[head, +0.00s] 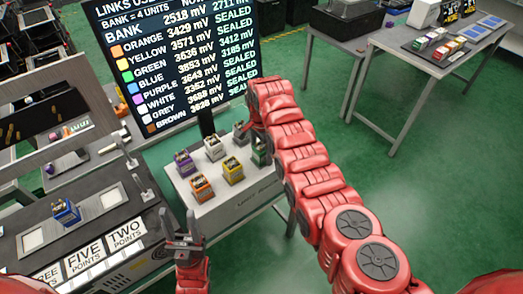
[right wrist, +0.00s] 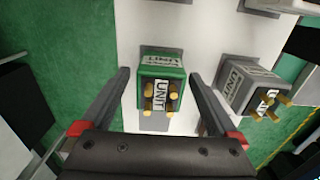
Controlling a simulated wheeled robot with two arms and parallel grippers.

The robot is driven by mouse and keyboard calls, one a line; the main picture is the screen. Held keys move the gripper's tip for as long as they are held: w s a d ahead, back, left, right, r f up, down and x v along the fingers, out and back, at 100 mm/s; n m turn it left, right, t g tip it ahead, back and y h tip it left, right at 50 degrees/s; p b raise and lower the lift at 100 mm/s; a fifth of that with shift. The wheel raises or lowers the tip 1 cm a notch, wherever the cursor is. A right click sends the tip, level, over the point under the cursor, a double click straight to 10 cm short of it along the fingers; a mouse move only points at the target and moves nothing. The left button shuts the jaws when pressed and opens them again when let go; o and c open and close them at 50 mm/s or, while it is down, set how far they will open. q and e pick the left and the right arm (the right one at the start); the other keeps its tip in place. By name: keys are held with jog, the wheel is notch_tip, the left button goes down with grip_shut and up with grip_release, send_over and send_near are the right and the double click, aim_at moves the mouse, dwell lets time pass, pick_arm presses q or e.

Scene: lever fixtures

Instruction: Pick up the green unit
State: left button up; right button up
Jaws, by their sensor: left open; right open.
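The green unit (right wrist: 162,72) stands on the white board between the two open fingers of my right gripper (right wrist: 163,105) in the right wrist view. Its brass posts point toward the camera, and a gap shows on each side. In the head view the green unit (head: 260,152) is partly hidden by my red right arm, which reaches over the board's right edge. My left gripper (head: 181,226) is open and empty at the lower middle, in front of the board.
The board (head: 210,207) also holds purple (head: 184,163), white (head: 214,148), orange (head: 201,188), yellow (head: 232,170) and grey (head: 240,132) units. The grey unit (right wrist: 250,88) is close beside the green one. A blue unit (head: 66,212) sits on the left fixture. A screen (head: 175,55) stands behind.

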jog(key=shift+f, duration=0.8)
grip_shut()
